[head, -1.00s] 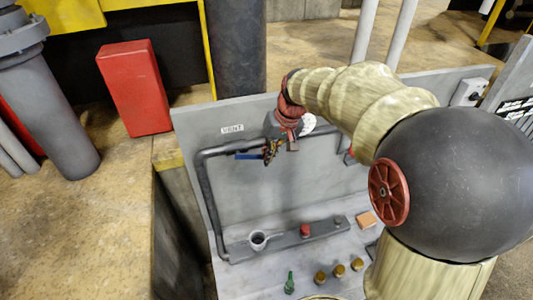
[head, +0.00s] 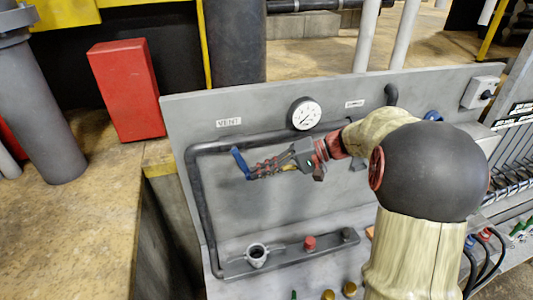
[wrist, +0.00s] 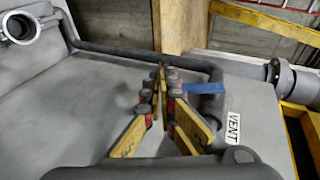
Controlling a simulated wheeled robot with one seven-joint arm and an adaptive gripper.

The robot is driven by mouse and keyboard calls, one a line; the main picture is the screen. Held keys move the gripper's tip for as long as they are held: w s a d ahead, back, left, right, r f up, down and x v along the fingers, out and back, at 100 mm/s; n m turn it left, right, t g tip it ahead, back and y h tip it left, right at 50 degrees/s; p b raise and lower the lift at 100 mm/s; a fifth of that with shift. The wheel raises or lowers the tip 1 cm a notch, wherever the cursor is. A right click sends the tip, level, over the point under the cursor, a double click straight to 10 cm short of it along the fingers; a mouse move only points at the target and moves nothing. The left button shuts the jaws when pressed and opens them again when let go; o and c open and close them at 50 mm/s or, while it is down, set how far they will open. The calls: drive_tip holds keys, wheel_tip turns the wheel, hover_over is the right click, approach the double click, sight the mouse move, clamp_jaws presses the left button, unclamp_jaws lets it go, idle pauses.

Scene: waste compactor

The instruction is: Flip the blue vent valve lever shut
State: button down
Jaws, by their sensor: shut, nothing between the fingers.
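The blue vent lever (head: 240,163) shows on the left part of the dark pipe, below the VENT label (head: 229,122). It slants down to the right, across the line of the pipe. In the wrist view the lever (wrist: 206,88) lies crosswise to the pipe beside the VENT label (wrist: 233,127). My gripper (head: 252,175) is shut and empty, pointing left, with its fingertips close to the lever's lower end. In the wrist view the fingertips (wrist: 162,70) are just left of the lever. I cannot tell whether they touch it. The valve body is mostly hidden.
A grey panel (head: 190,112) backs the pipe (head: 198,195). A round gauge (head: 305,114) sits right of the label. A ledge (head: 285,262) below carries a ring-shaped fitting (head: 257,254) and a red knob (head: 310,242). A red box (head: 125,90) stands behind at left.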

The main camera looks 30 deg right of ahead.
drive_tip(key=shift+w+a+f+y+b, duration=0.1)
drive_tip(key=shift+a+f+y+b, duration=0.1)
drive_tip(key=shift+a+f+b, duration=0.3)
drive_tip(key=shift+w+a+f+y+b, duration=0.1)
drive_tip(key=shift+a+f+y+b, duration=0.15)
drive_tip(key=shift+a+b, duration=0.25)
drive_tip(key=shift+a, duration=0.2)
